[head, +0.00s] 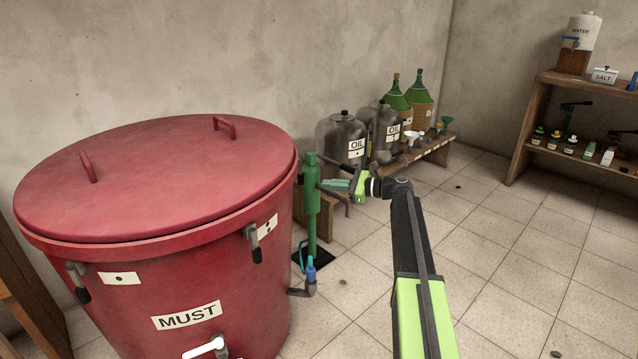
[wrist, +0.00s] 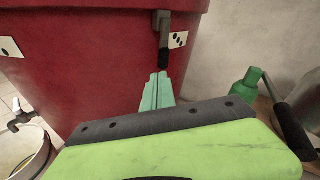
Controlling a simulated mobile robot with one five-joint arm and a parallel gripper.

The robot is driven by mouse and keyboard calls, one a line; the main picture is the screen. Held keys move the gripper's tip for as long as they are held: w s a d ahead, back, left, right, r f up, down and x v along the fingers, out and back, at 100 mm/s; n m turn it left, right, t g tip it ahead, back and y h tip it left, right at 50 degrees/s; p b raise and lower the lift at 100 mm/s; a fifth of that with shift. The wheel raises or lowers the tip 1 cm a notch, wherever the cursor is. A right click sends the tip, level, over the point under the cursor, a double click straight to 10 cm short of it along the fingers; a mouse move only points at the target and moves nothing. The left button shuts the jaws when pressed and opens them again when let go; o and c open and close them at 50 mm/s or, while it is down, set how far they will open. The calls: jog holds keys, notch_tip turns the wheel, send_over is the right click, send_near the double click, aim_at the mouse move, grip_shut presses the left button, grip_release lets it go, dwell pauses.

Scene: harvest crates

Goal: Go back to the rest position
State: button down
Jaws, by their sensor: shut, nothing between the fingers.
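My gripper (head: 330,185) is shut and empty, its pale green fingers together. In the head view it is in front of or beside the green hand pump (head: 312,205), right of the large red MUST vat (head: 150,280); whether it touches the pump I cannot tell. In the wrist view the shut fingers (wrist: 157,92) point toward the vat's wall (wrist: 90,60), below a dark latch (wrist: 163,40). The pump's green top (wrist: 243,92) and dark handle (wrist: 290,130) show at the right.
Oil containers (head: 345,135) and green demijohns (head: 420,95) stand along the back wall by a low bench (head: 425,152). A wooden shelf (head: 525,130) with a water container (head: 579,45) and several bottles is at the right. The tiled floor (head: 500,260) at the right is mostly clear.

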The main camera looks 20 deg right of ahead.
jog(key=f+v, duration=0.1)
jog(key=v, duration=0.6)
jog(key=shift+r, duration=0.15)
jog(key=shift+d, duration=0.1)
jog(key=s+a+f+n+g+h+p, duration=0.1)
jog(key=s+a+f+n+g+h, duration=0.2)
jog(key=s+a+f+n, duration=0.45)
jog(key=s+a+f+n+g+h+p, duration=0.1)
jog(key=s+a+f+n+g+h, duration=0.15)
jog(key=s+a+f+g, duration=0.6)
jog(key=s+a+f+n+t+h+p, duration=0.1)
jog(key=s+a+n+h, duration=0.1)
jog(key=s+n+h, duration=0.35)
jog(key=s+a+n+t+h+p, duration=0.1)
jog(key=s+a+n+h, duration=0.1)
jog(key=s+n, duration=0.6)
notch_tip(320, 180, up, 38)
jog(key=s+m+p, duration=0.1)
jog(key=m+p, duration=0.1)
jog(key=p, duration=3.5)
jog(key=shift+f+p, duration=0.2)
jog(key=shift+p, duration=0.15)
